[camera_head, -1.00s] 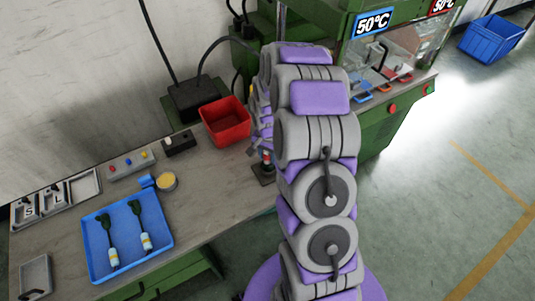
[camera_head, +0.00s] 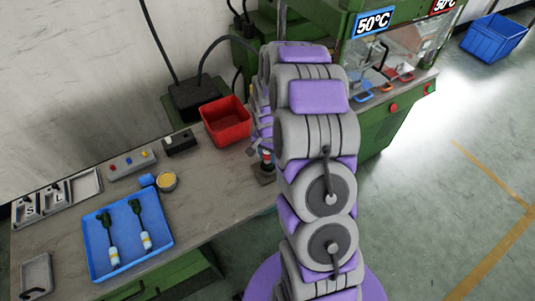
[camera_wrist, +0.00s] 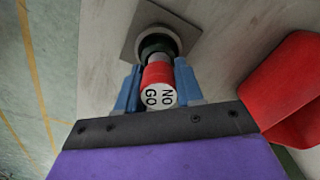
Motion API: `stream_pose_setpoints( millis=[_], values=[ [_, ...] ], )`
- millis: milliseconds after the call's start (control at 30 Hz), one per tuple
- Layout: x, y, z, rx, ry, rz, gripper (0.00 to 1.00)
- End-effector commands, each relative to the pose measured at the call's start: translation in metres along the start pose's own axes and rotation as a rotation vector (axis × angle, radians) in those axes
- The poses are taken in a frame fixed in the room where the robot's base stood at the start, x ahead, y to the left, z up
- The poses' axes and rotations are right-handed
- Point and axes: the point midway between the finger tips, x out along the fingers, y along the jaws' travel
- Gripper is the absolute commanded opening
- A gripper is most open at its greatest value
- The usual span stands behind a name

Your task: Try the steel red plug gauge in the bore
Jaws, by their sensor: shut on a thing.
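The red plug gauge (camera_wrist: 158,74) is held between the two blue fingers of my gripper (camera_wrist: 158,84). Its white end face, lettered NO GO, points at the wrist camera. A short grey steel part shows beyond the red handle, at a dark round socket (camera_wrist: 152,44) on a square grey plate (camera_wrist: 131,32). The gauge is in line with the socket; I cannot tell whether its tip is inside the bore or how deep. In the head view, the gauge (camera_head: 266,157) stands small above the plate (camera_head: 262,177), and my arm hides most of the gripper.
A red bin (camera_head: 226,122) stands close behind the plate, and on the right in the wrist view (camera_wrist: 290,100). A blue tray (camera_head: 105,265) with two dark-and-white tools, a yellow tin (camera_head: 167,181) and a button box (camera_head: 131,165) are to the left. The bench between is clear.

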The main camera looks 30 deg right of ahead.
Motion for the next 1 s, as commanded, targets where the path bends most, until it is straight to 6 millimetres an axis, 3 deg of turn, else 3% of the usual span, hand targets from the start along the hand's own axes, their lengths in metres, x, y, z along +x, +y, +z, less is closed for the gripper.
stream_pose_setpoints(
  millis=[1000],
  values=[
    [0.0050,0.0022,-0.0025,0.000,0.000,0.000,0.01]
  ],
)
